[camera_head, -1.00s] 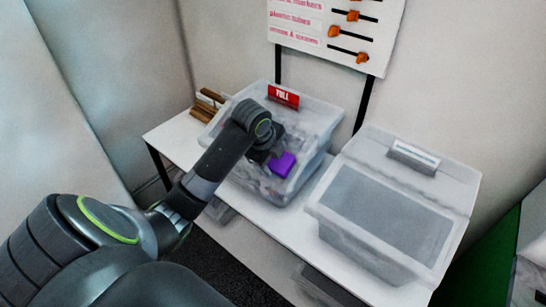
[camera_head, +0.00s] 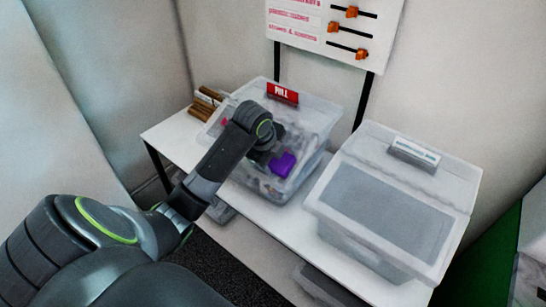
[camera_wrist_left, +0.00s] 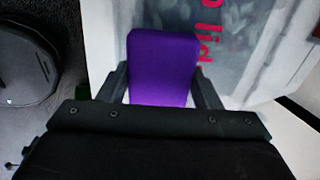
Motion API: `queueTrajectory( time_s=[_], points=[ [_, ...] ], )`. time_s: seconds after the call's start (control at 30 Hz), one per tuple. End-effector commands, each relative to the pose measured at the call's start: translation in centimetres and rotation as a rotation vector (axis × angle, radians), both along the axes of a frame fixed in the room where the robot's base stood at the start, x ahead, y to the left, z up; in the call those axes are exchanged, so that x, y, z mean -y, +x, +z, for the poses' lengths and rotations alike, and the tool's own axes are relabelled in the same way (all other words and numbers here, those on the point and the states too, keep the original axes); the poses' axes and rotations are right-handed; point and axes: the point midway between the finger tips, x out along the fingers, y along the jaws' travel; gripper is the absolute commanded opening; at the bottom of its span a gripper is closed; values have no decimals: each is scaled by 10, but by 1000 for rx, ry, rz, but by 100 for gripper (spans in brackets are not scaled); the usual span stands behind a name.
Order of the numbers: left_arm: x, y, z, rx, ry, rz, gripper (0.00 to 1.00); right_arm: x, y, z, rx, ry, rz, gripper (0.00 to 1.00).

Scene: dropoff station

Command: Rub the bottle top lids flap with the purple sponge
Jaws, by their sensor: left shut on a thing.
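The purple sponge (camera_head: 283,164) is held in my left gripper (camera_head: 273,158), in front of the left clear bin. In the left wrist view the purple sponge (camera_wrist_left: 162,66) sits between the two dark fingers of my left gripper (camera_wrist_left: 161,88), which are shut on it. The bottle-top bin (camera_head: 322,112) is clear plastic with a red "FULL" sign (camera_head: 283,94) at its back. Pink lettering (camera_wrist_left: 208,35) shows on its pale surface beside the sponge in the left wrist view. I cannot tell whether the sponge touches it. My right gripper is not in view.
A second bin (camera_head: 388,212) with a grey top stands to the right on the white table (camera_head: 262,219). Brown sticks (camera_head: 206,103) lie at the table's left end. A white board with orange sliders (camera_head: 333,27) stands behind.

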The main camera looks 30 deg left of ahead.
Motion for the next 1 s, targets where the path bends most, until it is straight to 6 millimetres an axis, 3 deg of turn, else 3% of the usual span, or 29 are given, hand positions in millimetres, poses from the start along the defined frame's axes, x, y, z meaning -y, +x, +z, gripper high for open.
queueTrajectory(
  time_s=[0.27, 0.7, 1.0],
  points=[
    [2, 1, -3, 0, -1, 0, 40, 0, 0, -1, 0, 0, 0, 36],
    [37, 0, 0, 1, -2, -2, 40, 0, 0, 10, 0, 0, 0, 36],
    [40, 0, -2, -3, 0, 1, 40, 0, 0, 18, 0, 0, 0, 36]
  ],
)
